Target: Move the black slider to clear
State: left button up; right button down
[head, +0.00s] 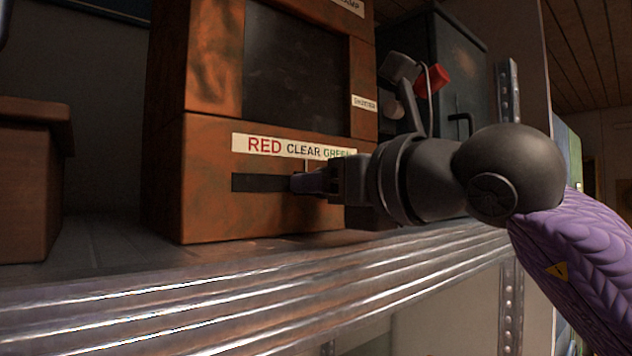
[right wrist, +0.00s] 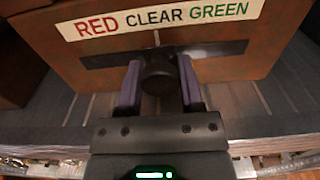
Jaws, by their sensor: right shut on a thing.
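The brown box (head: 210,210) has a dark horizontal slot (head: 258,183) under a white label strip (head: 303,147) reading RED, CLEAR, GREEN. In the right wrist view the black slider (right wrist: 160,75) is a round dark knob in the slot. A thin white pointer line above it stands under the word CLEAR. My right gripper (head: 308,181) reaches in from the right at the slot, with its two fingers on either side of the knob, shut on it. In the head view the gripper hides most of the knob and the slot's right part. My left gripper is not in view.
The box stands on a metal shelf with a ridged front edge (head: 260,305). A smaller brown box (head: 30,185) is at the left. A red-tipped part (head: 430,80) and a dark cabinet (head: 465,70) are behind my right wrist.

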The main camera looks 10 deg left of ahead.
jog(key=shift+c, duration=1.1)
grip_release()
jog(key=b+v, duration=0.4)
jog(key=v, duration=0.6)
